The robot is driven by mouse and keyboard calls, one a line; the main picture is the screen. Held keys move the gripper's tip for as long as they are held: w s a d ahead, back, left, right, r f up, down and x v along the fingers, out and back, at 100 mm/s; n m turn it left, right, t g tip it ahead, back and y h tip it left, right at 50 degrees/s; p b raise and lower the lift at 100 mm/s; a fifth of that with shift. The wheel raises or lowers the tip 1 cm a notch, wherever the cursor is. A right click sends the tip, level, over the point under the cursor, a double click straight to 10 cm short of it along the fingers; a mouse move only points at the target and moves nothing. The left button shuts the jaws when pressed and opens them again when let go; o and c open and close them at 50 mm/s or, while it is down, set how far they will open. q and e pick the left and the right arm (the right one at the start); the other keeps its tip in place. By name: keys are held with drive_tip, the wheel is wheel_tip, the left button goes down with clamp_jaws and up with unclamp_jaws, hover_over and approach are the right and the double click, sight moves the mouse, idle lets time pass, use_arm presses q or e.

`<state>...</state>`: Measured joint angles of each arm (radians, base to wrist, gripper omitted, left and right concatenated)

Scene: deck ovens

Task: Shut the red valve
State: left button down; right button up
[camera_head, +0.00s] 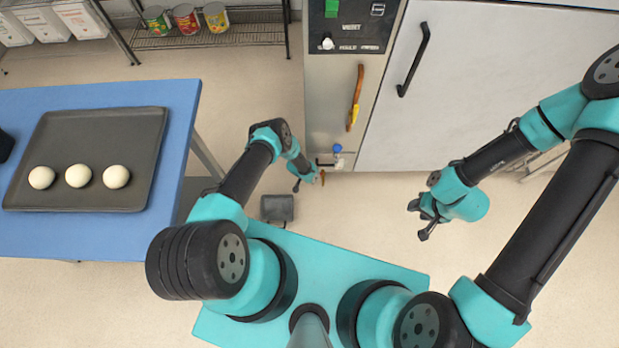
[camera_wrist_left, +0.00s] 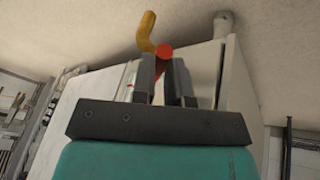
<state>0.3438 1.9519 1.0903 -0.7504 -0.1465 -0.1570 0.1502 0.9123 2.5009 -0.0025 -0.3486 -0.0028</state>
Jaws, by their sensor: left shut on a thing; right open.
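The red valve (camera_wrist_left: 165,51) shows in the left wrist view. Its red round end stands above my left gripper's fingers and more red shows between them. My left gripper (camera_wrist_left: 163,82) is shut on it. In the head view my left gripper (camera_head: 309,180) is small and low at the foot of the oven panel. The valve is too small there to make out its angle. My right gripper (camera_head: 427,221) is open and empty over bare floor at the right.
A yellow bent pipe (camera_wrist_left: 146,32) is next to the valve. The white oven door (camera_head: 450,100) is to the right. A blue table (camera_head: 180,150) with a dough tray (camera_head: 95,140) stands left.

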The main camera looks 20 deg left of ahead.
idle(0.5)
use_arm(q)
drive_tip(key=c, duration=1.1)
unclamp_jaws()
drive_tip(key=v, duration=1.7)
drive_tip(key=shift+a+r, duration=0.15)
drive_tip(key=shift+r, duration=0.05)
